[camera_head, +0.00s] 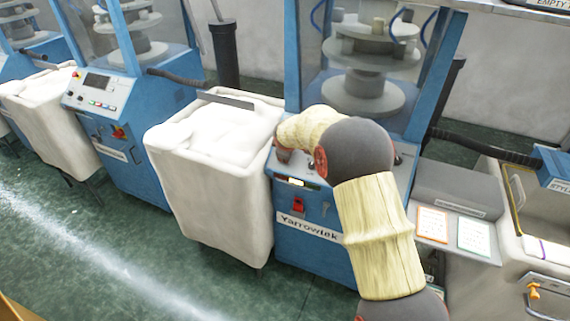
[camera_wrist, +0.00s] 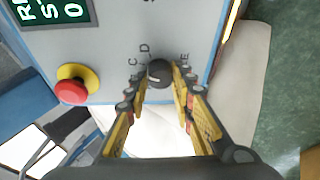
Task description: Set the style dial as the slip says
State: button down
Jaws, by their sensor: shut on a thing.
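The style dial is a dark round knob (camera_wrist: 159,72) on the grey machine panel (camera_wrist: 150,40) in the wrist view. Letters C, D and E are printed around it. My gripper (camera_wrist: 160,77) is shut on the dial, with one yellow-and-black finger on each side. I cannot tell which letter its pointer faces. In the head view my arm covers the dial on the blue Yarrowlek machine (camera_head: 310,235). An orange-edged card (camera_head: 432,224) and a green-edged card (camera_head: 474,237) lie on the ledge at right. Their writing is too small to read, so I cannot tell whether either is the slip.
A red stop button on a yellow ring (camera_wrist: 72,88) and a dark green display (camera_wrist: 50,12) are on the panel near my fingers. A white fabric-filled bin (camera_head: 205,190) stands left of the machine. The green floor (camera_head: 130,250) in front is clear.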

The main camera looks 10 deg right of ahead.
jog(key=m+b, duration=0.2)
jog(key=b, duration=0.2)
jog(key=f+m+t+b, duration=0.1)
jog(key=m+b, duration=0.1)
jog(key=b, duration=0.3)
jog(key=shift+s+h, duration=0.1)
jog(key=shift+h, duration=0.2)
jog(key=shift+r+m+t+h+b, duration=0.15)
jog(key=shift+m+b, duration=0.65)
jog(key=shift+m, duration=0.05)
jog(key=shift+r+m+t+h+b, duration=0.1)
jog(key=shift+m+t+h+b, duration=0.05)
jog(key=shift+m+b, duration=0.7)
jog(key=c, duration=1.6)
grip_release()
jog(key=shift+a+r, duration=0.1)
jog(key=shift+o, duration=0.3)
jog(key=shift+r, duration=0.1)
jog(key=v, duration=1.2)
